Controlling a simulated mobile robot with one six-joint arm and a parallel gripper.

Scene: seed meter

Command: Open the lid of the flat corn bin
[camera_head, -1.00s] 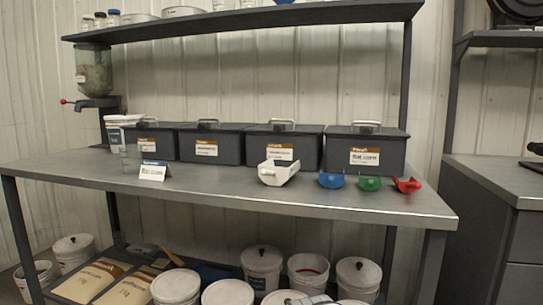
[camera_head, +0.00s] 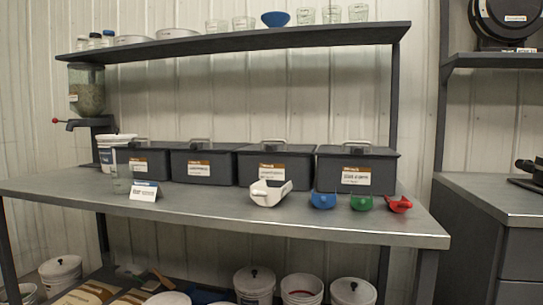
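The flat corn bin (camera_head: 327,180) is the rightmost of the dark grey bins in a row on the bench. It has a white and brown label (camera_head: 356,176) on its front; the lettering is hard to read now, but it reads "flat corn" in the earlier picture. Its dark lid (camera_head: 375,152) is shut, with a pale handle (camera_head: 357,143) on top. My gripper is not in view.
Blue (camera_head: 323,200), green (camera_head: 361,202) and red (camera_head: 399,204) scoops lie in front of the bin. A large white scoop (camera_head: 270,193) is to their left. An upper shelf (camera_head: 240,42) with jars and bowls spans above the bins. The front bench top (camera_head: 230,218) is mostly clear.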

